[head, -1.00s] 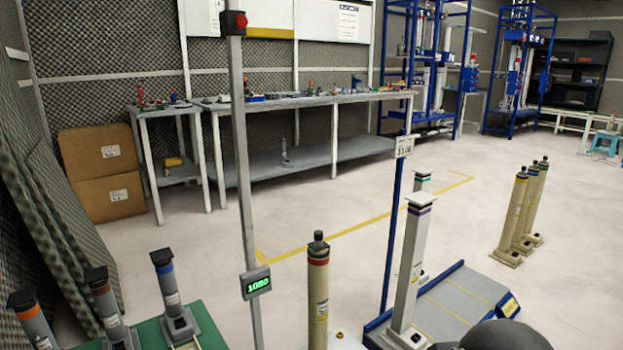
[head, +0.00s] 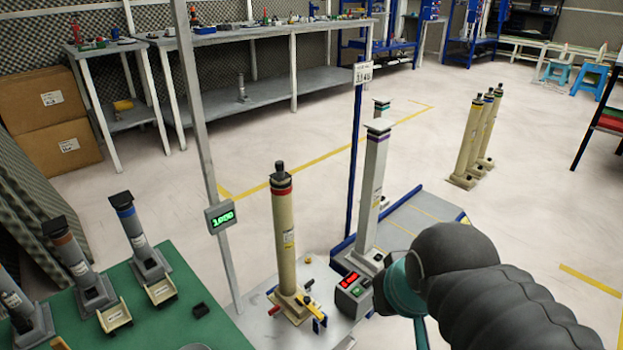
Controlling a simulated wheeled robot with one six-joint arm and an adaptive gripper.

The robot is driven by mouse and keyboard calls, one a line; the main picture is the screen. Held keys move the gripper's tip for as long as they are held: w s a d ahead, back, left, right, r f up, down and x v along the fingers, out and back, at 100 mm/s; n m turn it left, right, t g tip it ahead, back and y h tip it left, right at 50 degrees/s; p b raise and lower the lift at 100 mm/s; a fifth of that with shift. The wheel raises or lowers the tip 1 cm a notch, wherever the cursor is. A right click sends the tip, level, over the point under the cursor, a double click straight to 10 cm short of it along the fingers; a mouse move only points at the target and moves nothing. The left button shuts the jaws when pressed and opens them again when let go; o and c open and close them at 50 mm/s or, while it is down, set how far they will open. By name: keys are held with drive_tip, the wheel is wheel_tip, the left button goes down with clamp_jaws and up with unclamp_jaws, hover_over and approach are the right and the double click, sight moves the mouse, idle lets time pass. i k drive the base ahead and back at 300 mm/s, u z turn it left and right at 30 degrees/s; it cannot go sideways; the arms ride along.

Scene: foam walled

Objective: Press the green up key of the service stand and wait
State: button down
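The service stand is a light grey plate (head: 322,270) carrying a cream column (head: 284,235) with a red band and a dark top, upright in a clamp base. A small control box (head: 346,292) with a lit red display stands at the plate's right side. Small keys show on its top, but they are too small for me to tell the green up key apart with certainty. My dark grey arm, with a teal joint, comes in from the lower right, just right of the box. My gripper is not visible in this view.
A thin post (head: 196,150) with a green lit display (head: 220,217) stands left of the column. A green table (head: 185,310) holds several grey columns. A white column (head: 373,190) and a blue-edged ramp (head: 415,215) stand behind the box.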

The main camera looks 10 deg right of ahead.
sight(356, 291)
drive_tip(key=z, duration=1.55)
drive_tip(key=k, duration=0.6)
drive_tip(key=u, duration=1.7)
drive_tip(key=i, duration=0.5)
drive_tip(key=u, duration=0.05)
